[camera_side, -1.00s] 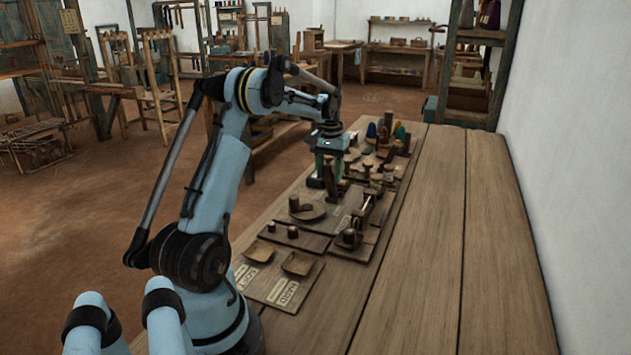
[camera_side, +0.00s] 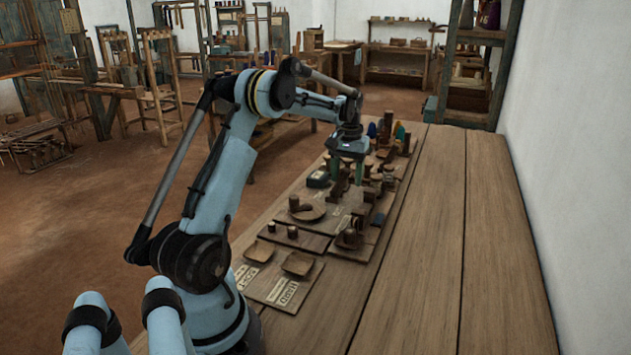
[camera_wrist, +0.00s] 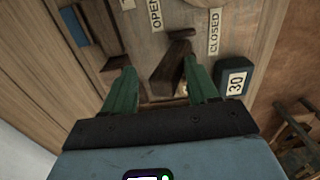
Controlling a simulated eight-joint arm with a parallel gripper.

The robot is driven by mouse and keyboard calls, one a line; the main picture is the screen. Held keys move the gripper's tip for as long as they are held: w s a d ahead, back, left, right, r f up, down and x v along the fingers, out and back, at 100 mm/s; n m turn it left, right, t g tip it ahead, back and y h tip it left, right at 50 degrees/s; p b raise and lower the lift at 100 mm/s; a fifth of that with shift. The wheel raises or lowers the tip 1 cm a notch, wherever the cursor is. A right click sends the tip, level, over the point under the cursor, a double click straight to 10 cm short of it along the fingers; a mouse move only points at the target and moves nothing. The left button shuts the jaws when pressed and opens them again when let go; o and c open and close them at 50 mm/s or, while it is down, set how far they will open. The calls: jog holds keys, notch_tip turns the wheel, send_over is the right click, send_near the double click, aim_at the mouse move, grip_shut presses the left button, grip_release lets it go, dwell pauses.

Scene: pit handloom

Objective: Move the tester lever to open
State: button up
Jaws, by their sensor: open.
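The tester lever (camera_wrist: 172,66) is a dark wooden bar on a wooden board. In the wrist view it lies between the two green fingers of my gripper (camera_wrist: 159,66), nearer the right finger. The OPEN label (camera_wrist: 155,14) is beyond it to the upper left, and the CLOSED label (camera_wrist: 214,31) to the upper right. In the side view my gripper (camera_side: 347,178) points down over the far half of the boards, fingers apart. Nothing is gripped. I cannot tell whether a finger touches the lever.
A dark blue block marked 30 (camera_wrist: 234,80) stands close by the right finger. Wooden pieces (camera_wrist: 101,26) and a blue piece (camera_wrist: 73,25) lie left. Several cones and pegs stand beyond the gripper. The table's right side (camera_side: 440,230) is clear.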

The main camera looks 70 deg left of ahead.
jog(key=shift+w+d+f, duration=0.15)
jog(key=shift+w+d, duration=0.2)
jog(key=shift+d, duration=0.05)
jog(key=shift+s+a, duration=0.1)
jog(key=shift+a, duration=0.05)
jog(key=shift+s+a, duration=0.15)
jog(key=shift+s, duration=0.05)
jog(key=shift+o, duration=0.8)
jog(key=shift+s+a+r, duration=0.1)
jog(key=shift+r, duration=1.55)
jog(key=shift+s+a+r, duration=0.1)
jog(key=shift+r, duration=1.55)
